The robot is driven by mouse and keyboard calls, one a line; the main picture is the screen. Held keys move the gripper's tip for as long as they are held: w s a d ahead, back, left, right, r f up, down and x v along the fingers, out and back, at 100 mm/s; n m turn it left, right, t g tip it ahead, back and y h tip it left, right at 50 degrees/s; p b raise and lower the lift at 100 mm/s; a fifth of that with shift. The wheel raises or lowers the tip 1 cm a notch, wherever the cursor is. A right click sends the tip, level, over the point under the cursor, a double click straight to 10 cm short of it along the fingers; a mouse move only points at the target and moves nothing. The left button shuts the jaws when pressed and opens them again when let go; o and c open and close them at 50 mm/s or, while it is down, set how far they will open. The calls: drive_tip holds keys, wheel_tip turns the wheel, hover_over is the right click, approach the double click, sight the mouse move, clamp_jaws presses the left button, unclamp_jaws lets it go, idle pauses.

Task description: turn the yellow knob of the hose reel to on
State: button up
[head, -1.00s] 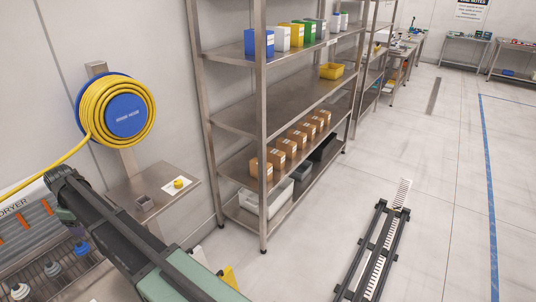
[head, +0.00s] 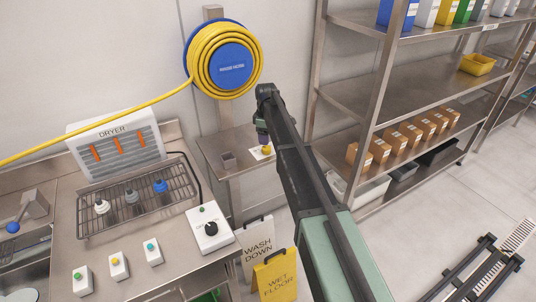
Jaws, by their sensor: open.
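The hose reel (head: 222,60) hangs on a steel post at the wall, with a blue hub and a coiled yellow hose. Below it, a small steel shelf bears a yellow knob (head: 267,150) on a white plate. My arm reaches up from the bottom of the head view. My gripper (head: 263,139) hangs from the arm's end, just above and beside the yellow knob as seen here. It is small and dark, and its fingers are hard to make out. I cannot tell whether it touches the knob. I see nothing held in it.
The dryer (head: 115,146), a wire rack (head: 137,203) and a box with a black dial (head: 209,229) are on the left counter. A wet floor sign (head: 274,277) and tall steel shelving (head: 372,90) flank my arm.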

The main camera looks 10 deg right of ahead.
sight(267, 147)
wheel_tip(267, 147, down, 6)
drive_tip(key=b, duration=0.4)
drive_tip(key=shift+d+f, duration=0.1)
drive_tip(key=shift+f, duration=0.1)
drive_tip(key=shift+r, duration=0.1)
drive_tip(key=shift+c, duration=0.4)
drive_tip(key=c, duration=0.8)
drive_tip(key=shift+c, duration=0.2)
